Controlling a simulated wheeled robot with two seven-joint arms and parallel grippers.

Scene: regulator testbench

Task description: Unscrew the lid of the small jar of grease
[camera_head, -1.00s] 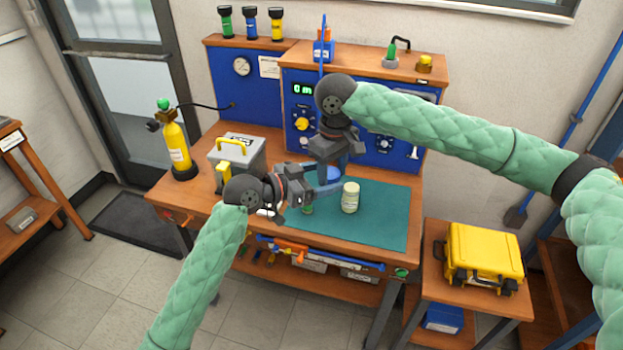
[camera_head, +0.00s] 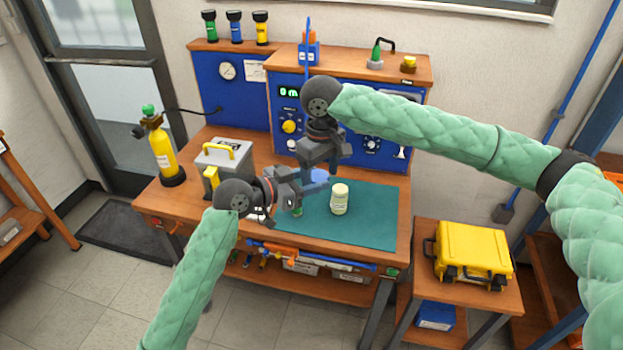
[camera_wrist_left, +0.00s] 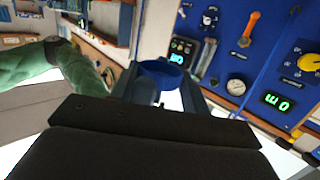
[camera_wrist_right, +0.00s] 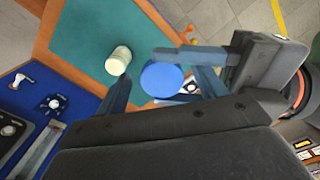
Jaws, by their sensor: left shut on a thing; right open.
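My left gripper (camera_wrist_left: 160,98) is shut on the small jar of grease, whose round blue lid (camera_wrist_left: 162,72) shows between the fingers in the left wrist view. The lid faces up and also shows in the right wrist view (camera_wrist_right: 162,80). The jar's body is mostly hidden. My right gripper (camera_wrist_right: 160,92) is open, pointing down, with its fingers on either side of the lid in its view; I cannot tell whether they touch it. In the head view both grippers meet over the left part of the green mat (camera_head: 365,222).
A cream-coloured jar (camera_head: 339,199) stands on the mat just right of the grippers. A grey box with a yellow handle (camera_head: 222,160) and a yellow cylinder (camera_head: 163,154) stand at the left. Blue panels (camera_head: 240,97) rise behind. The mat's right part is clear.

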